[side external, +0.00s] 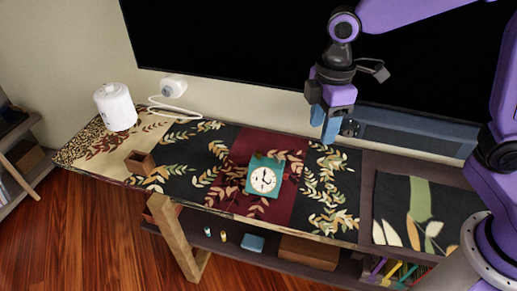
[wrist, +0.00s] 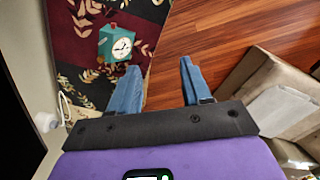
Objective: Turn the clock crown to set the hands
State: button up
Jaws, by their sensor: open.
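A teal box-shaped clock (side external: 250,185) with a round cream face and dark hands stands on the dark red part of the patterned runner. The clock also shows in the wrist view (wrist: 108,46), at the upper left. Its crown is too small to make out. My gripper (side external: 323,122) hangs above and behind the clock, to its right in the side view, well apart from it. Its two blue fingers are spread with nothing between them, and the gap also shows in the wrist view (wrist: 158,66).
The leaf-patterned runner (side external: 200,155) covers the long shelf top. A small brown open box (side external: 140,163) and a white canister (side external: 115,107) stand to the left. A large black screen (side external: 230,50) and a grey bar (side external: 420,133) are behind. The runner around the clock is clear.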

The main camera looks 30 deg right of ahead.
jog(key=w+a+f+n, duration=0.1)
jog(key=w+a, duration=0.1)
jog(key=w, duration=0.4)
jog(key=w+a+f, duration=0.2)
jog(key=w, duration=0.4)
jog(key=n, duration=0.2)
send_near(259, 152)
notch_tip(259, 152, down, 9)
jog(key=shift+w+a+r, duration=0.15)
